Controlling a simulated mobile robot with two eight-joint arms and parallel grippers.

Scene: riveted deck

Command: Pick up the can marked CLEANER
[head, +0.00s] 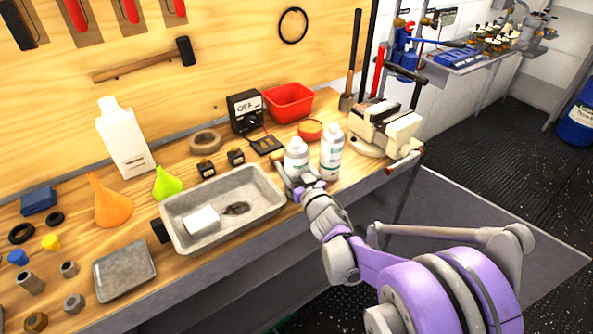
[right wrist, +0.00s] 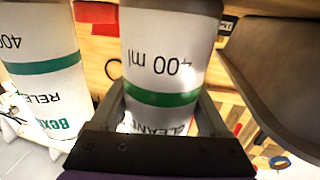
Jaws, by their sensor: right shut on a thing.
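The can marked CLEANER (right wrist: 160,60) is white with a green band and "400 ml" print, and appears upside down in the right wrist view. In the head view the can (head: 296,156) stands upright at the right end of the grey metal tray. My right gripper (right wrist: 163,112) is shut on it, one finger on each side; in the head view the gripper (head: 298,182) hides the can's lower part. I cannot tell whether its base touches the bench. My left gripper is not in view.
A second white can (head: 331,155), its label starting "RELE" (right wrist: 45,75), stands close on the right. The metal tray (head: 190,243) is close on the left. Behind are an orange-red round item (head: 310,129), a red bin (head: 289,103) and a black meter (head: 245,111). A cream-coloured machine (head: 385,130) stands farther right.

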